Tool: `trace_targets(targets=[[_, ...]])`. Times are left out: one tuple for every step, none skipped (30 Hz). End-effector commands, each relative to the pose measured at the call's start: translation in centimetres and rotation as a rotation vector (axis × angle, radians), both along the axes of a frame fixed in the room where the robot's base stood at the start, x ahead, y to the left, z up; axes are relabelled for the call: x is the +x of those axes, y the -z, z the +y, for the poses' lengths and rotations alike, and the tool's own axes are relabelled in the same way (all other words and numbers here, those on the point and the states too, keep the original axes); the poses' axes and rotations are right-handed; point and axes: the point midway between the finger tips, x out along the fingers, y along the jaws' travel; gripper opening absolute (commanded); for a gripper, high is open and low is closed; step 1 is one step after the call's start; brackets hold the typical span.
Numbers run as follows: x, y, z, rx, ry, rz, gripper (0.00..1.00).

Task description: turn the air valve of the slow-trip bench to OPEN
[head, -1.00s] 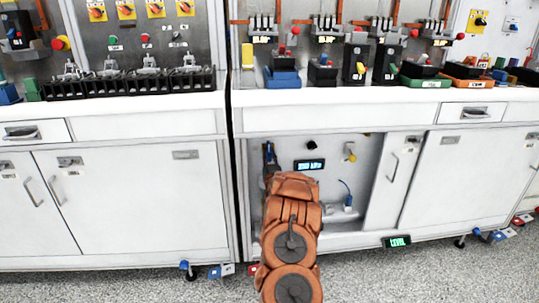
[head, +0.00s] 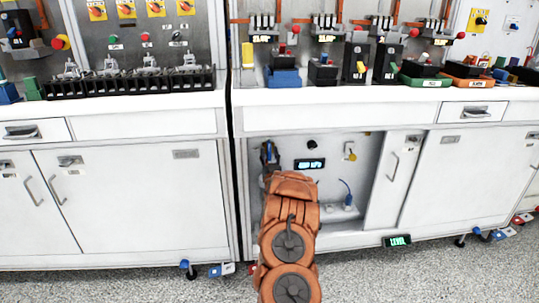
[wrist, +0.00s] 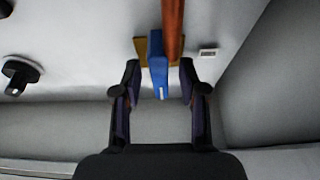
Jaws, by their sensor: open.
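The air valve shows in the wrist view as a flat blue handle (wrist: 158,76) in front of a brass-coloured body (wrist: 141,48), with a copper pipe (wrist: 173,28) beside it. In the head view a small bit of blue (head: 269,153) shows at the left inside the open lower bay. My gripper (wrist: 159,88) is open, with one finger on each side of the handle. A gap shows on both sides, so the fingers do not appear to grip it. My orange arm hides most of the gripper in the head view. I cannot read any OPEN mark.
A black knob (head: 312,145), a lit display (head: 309,164) and a yellow-and-white fitting (head: 350,152) are on the bay's back panel. A blue-topped plug (head: 347,202) sits lower right. A sliding door (head: 393,180) bounds the bay. The bay's side wall (wrist: 275,75) is close on the right.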

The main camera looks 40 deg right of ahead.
Motion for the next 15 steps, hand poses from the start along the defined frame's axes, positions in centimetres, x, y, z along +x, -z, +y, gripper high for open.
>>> trace_targets(targets=[[0.0,0.0,0.0,0.0,0.0,0.0,0.42],[0.0,0.0,0.0,0.0,0.0,0.0,0.42],[0.0,0.0,0.0,0.0,0.0,0.0,0.42],[0.0,0.0,0.0,0.0,0.0,0.0,0.42],[0.0,0.0,0.0,0.0,0.0,0.0,0.42],[0.0,0.1,0.1,0.001,0.0,0.001,0.42],[-0.1,0.1,0.1,0.001,0.0,0.001,0.42],[-0.2,0.1,0.2,0.001,0.0,0.002,0.42],[-0.3,0.3,0.3,0.001,-0.001,0.002,0.42],[-0.4,0.4,0.4,0.002,-0.001,0.003,0.42],[-0.6,0.5,0.5,0.002,-0.001,0.003,0.42],[-0.9,0.6,0.7,0.002,-0.001,0.003,0.42],[-1.1,0.7,0.9,0.001,-0.001,0.002,0.42],[-1.3,0.7,1.0,0.0,-0.001,0.001,0.42],[-1.7,0.9,1.2,0.001,0.0,0.001,0.42]])
